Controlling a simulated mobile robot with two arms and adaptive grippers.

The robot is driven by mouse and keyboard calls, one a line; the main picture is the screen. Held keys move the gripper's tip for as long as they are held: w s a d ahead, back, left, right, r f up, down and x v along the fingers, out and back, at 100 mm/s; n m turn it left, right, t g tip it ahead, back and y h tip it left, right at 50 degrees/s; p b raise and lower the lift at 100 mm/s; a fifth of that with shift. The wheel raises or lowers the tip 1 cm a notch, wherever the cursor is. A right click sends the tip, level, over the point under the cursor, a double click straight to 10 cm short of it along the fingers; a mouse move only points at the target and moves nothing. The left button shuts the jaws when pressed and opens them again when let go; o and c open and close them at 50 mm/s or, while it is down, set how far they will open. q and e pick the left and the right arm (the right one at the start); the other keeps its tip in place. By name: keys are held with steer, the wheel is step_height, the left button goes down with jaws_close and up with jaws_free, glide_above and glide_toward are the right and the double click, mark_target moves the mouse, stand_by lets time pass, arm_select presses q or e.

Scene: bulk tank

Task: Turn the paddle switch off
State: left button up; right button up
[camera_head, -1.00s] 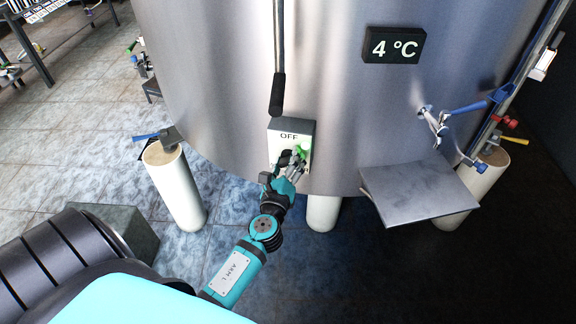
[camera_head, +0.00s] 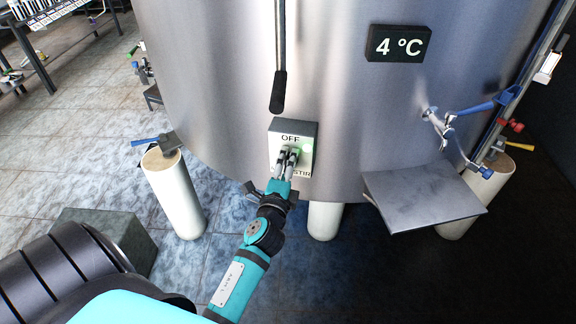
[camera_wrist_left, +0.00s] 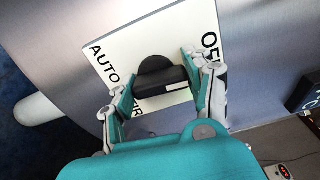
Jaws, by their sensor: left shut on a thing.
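The switch box (camera_head: 304,132) is on the front of the steel tank, with OFF printed at its top and STIR low on its right. A green light glows on its right side. In the left wrist view, the black paddle (camera_wrist_left: 158,70) stands out from the white plate (camera_wrist_left: 106,64), which shows AUTO and parts of other labels. My left gripper (camera_head: 287,154) is in front of the box. In the left wrist view its fingers (camera_wrist_left: 160,84) are shut on the paddle, one at each end. Which label the paddle points to is unclear. My right gripper is out of view.
A black-tipped lever (camera_head: 279,92) hangs just above the box. A steel shelf (camera_head: 424,196) and a blue-handled valve (camera_head: 470,108) are to the right. White tank legs (camera_head: 174,195) stand below.

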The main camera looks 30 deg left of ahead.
arm_select(q)
steer(key=shift+f+n, duration=0.1)
steer(key=shift+n, duration=0.5)
steer(key=o, duration=1.2)
